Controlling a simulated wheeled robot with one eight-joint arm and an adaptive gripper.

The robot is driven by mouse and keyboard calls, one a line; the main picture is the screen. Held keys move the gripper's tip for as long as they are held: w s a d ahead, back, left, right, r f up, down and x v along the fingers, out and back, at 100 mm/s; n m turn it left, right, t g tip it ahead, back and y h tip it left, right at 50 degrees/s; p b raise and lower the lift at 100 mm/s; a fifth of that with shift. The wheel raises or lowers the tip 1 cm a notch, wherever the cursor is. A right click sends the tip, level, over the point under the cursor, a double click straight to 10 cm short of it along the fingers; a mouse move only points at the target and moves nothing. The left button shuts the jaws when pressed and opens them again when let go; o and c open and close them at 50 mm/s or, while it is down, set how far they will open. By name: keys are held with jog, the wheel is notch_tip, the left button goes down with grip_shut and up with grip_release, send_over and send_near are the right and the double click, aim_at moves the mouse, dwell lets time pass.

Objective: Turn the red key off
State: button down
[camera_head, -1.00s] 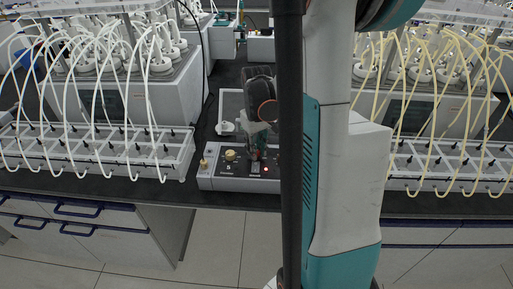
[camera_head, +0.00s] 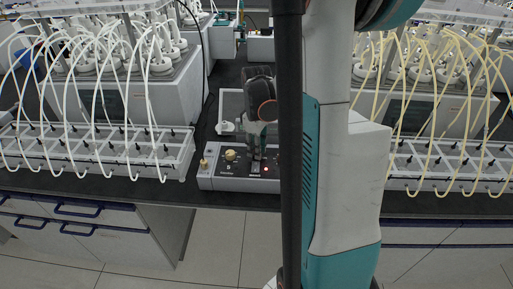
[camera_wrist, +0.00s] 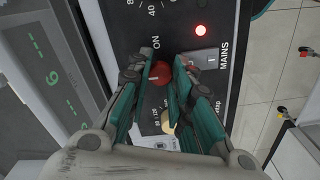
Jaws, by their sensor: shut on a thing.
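The red key (camera_wrist: 158,74) is a round red knob on the dark control panel, next to the word ON in the wrist view. My gripper (camera_wrist: 161,66) has its teal-padded fingers on either side of the key and is shut on it. In the head view my gripper (camera_head: 257,152) reaches down onto the panel of the grey stirrer unit (camera_head: 208,180), and the key is hidden behind the fingers. A red lamp (camera_wrist: 200,30) is lit beside the MAINS switch (camera_wrist: 198,57); the lamp also shows in the head view (camera_head: 265,168).
A yellowish knob (camera_head: 231,155) and a small brass fitting (camera_head: 204,163) are on the unit's left side. The black bench edge runs in front of the unit.

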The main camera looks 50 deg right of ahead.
dwell(0.3)
jog(key=c, duration=1.4)
grip_release()
notch_tip(320, 180, up, 12)
